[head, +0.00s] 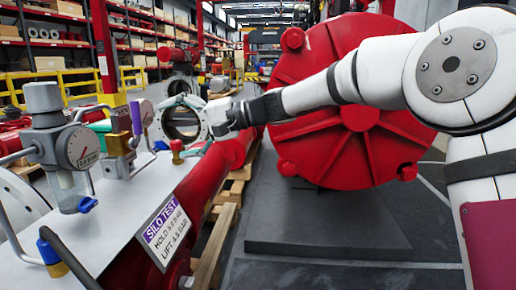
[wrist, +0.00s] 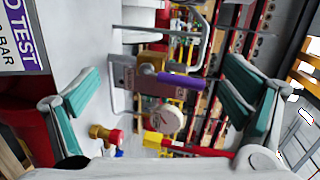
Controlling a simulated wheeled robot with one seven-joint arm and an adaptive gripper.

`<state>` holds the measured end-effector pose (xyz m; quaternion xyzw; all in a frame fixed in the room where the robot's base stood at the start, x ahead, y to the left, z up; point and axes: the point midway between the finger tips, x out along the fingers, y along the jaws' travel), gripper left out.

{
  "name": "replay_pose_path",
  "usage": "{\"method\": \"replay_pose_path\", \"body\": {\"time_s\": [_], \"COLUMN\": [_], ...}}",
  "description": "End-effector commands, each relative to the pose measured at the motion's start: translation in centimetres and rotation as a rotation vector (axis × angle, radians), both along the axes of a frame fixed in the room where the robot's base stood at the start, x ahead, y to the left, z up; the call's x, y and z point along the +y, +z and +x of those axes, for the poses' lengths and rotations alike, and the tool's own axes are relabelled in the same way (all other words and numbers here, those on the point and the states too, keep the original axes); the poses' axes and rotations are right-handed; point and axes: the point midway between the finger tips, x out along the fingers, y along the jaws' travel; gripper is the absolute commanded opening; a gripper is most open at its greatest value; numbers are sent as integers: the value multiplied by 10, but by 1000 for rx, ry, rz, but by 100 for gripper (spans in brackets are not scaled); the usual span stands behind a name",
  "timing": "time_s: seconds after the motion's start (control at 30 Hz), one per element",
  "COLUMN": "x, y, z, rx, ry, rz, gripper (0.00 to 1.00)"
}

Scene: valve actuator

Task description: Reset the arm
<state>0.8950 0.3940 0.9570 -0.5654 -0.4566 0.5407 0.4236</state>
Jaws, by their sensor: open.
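My arm reaches from the right side of the head view toward the left, with my gripper (head: 222,117) near the right end of a white panel (head: 125,200). In the wrist view my gripper (wrist: 162,80) has its two teal-padded fingers wide apart, and nothing is held between them. A valve with a purple lever (head: 142,116) stands on the panel, left of my gripper. This purple lever (wrist: 180,82) shows between the fingers in the wrist view, apart from both pads. A small brass valve with a red knob (head: 177,146) sits at the panel's right edge, below and left of my gripper.
A pressure gauge (head: 80,147) with a filter bowl and pipes stands at the panel's left. A "SILO TEST" sign (head: 167,232) is on its front. A red pipe body (head: 235,150) lies below my gripper, and a big red flanged housing (head: 345,150) stands behind my arm.

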Motion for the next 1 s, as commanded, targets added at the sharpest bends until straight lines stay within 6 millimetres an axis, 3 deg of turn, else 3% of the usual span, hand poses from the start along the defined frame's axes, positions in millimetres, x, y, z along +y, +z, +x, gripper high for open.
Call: {"method": "replay_pose_path", "body": {"time_s": [0.1,0.27,0.8,1.0], "x": [-25,-72,-283,-341], "y": [-10,-31,-98,-124], "z": [-49,-108,-305,-365], "rx": [-45,-78,-34,12], "ry": [41,71,-5,-51], "rz": [-176,-405,-1060,-1208], "gripper": [92,92,92,92]}}
